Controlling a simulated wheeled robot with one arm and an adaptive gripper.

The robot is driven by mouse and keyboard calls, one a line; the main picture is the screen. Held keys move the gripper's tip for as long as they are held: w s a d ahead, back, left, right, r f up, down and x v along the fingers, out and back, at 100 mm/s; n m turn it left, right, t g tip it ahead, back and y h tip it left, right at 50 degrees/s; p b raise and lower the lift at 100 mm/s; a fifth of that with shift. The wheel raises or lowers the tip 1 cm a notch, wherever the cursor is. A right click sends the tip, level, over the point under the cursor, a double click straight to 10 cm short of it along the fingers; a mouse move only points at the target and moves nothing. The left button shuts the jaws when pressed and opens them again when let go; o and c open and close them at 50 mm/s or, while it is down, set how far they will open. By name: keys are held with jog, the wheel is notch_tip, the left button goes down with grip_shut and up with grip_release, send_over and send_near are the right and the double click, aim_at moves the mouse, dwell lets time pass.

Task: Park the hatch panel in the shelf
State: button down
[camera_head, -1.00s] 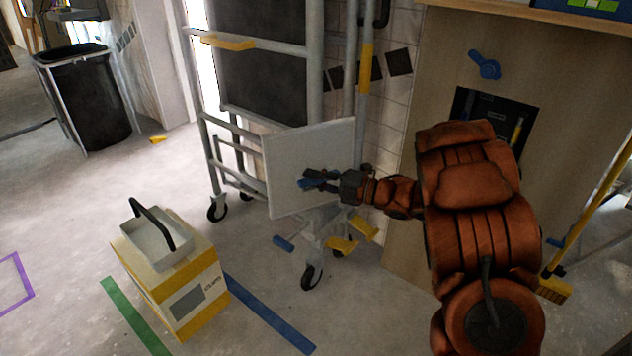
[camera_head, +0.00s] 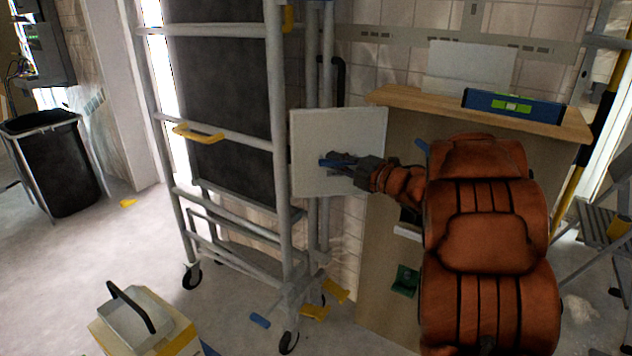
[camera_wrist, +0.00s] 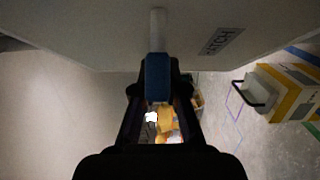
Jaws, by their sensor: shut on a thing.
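The white square hatch panel (camera_head: 310,130) is upright in front of the scaffold's right posts, left of the wooden shelf (camera_head: 400,97). My gripper (camera_head: 342,163) is shut on the panel's blue handle, which also shows in the wrist view (camera_wrist: 157,78) between the fingers. In the wrist view the panel (camera_wrist: 100,30) fills the top, with a "HATCH" label (camera_wrist: 222,41). The panel appears clear of the floor, its top edge near the height of the shelf board. Its far face is hidden.
A blue-green spirit level (camera_head: 512,106) lies on the shelf board; a pale sheet (camera_head: 468,68) stands behind it. The wheeled scaffold (camera_head: 280,150) is close on the left. A yellow-white box with a tray (camera_head: 135,318) stands front left. A stepladder (camera_head: 610,235) is at right.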

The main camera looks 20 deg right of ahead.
jog(key=s+d+r+m+t+h+p, duration=0.15)
jog(key=d+r+p, duration=0.25)
jog(key=r, duration=0.6)
jog(key=s+d+r+m+h+p, duration=0.25)
jog(key=d+r+p, duration=0.2)
jog(key=r, duration=0.45)
jog(key=s+d+r+m+t+h+p, duration=0.1)
jog(key=s+d+r+h+p, duration=0.2)
jog(key=r, duration=0.7)
jog(key=s+d+r+m+h+p, duration=0.1)
jog(key=d+r+h+p, duration=0.1)
jog(key=d, duration=0.4)
jog(key=s+d+r+m+h+p, duration=0.1)
jog(key=d+r+m+h+p, duration=0.15)
jog(key=d, duration=0.35)
jog(key=w+d+f+p, duration=0.2)
jog(key=w+d, duration=0.4)
jog(key=d, duration=0.3)
jog(key=shift+w+d+f+n+g+p, duration=0.3)
jog(key=shift+d+f+n+g+p, duration=0.15)
jog(key=shift+p, duration=0.3)
jog(key=shift+f+b, duration=1.75)
jog(key=shift+f, duration=0.2)
